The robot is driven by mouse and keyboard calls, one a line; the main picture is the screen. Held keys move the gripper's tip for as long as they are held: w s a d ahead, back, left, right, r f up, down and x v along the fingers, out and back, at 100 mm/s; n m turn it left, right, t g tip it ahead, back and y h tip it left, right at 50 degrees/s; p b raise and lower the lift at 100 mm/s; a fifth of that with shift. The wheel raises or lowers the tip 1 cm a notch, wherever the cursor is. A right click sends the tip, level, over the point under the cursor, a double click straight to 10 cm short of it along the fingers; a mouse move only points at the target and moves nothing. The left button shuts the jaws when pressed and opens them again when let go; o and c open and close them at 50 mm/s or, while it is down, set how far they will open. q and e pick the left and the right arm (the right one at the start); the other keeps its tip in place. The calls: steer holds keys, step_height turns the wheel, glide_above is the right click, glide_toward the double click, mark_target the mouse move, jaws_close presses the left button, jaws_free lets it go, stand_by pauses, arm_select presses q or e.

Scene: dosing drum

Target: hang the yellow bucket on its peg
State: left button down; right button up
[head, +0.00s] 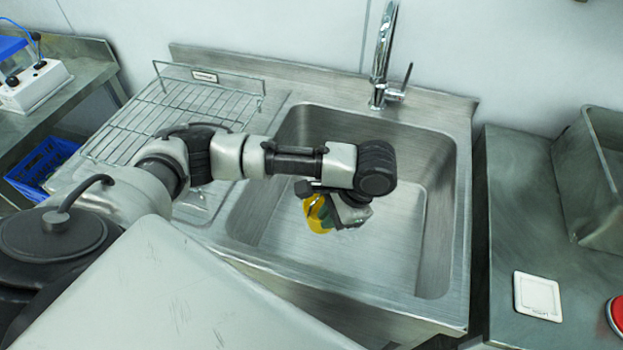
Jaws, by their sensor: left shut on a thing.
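The yellow bucket (317,215) shows only in part, in and over the sink basin. My left gripper (338,212) is shut on it, and the gripper and wrist hide much of it. I cannot tell whether the bucket touches the basin floor. No peg shows in this view. My right gripper is not in view.
The steel sink (410,235) has a wire rack (170,115) on its left and a tall tap (383,60) at the back. A right-hand counter (520,230) bears a metal bin (600,185), a white plate (537,296) and a red item (617,312). A blue crate (42,165) sits left.

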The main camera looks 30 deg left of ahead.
arm_select(q)
steer(key=d+f+m+t, duration=0.3)
steer(key=f+m, duration=0.4)
steer(key=m, duration=0.4)
steer(key=shift+w+f+t, duration=0.25)
steer(key=shift+w+t, duration=0.2)
steer(key=shift+t, duration=0.35)
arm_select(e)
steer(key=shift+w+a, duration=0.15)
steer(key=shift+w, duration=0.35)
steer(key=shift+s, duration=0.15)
arm_select(q)
steer(key=a+f, duration=0.3)
steer(key=s+a+f+p, duration=0.1)
steer(key=a+f, duration=0.2)
steer(key=a, duration=0.1)
steer(key=s+a+f+p, duration=0.1)
steer(key=a+f, duration=0.2)
steer(key=a, duration=0.1)
steer(key=shift+s+a+f, duration=0.1)
steer(key=shift+s+a, duration=0.05)
steer(key=shift+s, duration=0.05)
steer(key=shift+f+p, duration=0.4)
steer(key=shift+f, duration=0.3)
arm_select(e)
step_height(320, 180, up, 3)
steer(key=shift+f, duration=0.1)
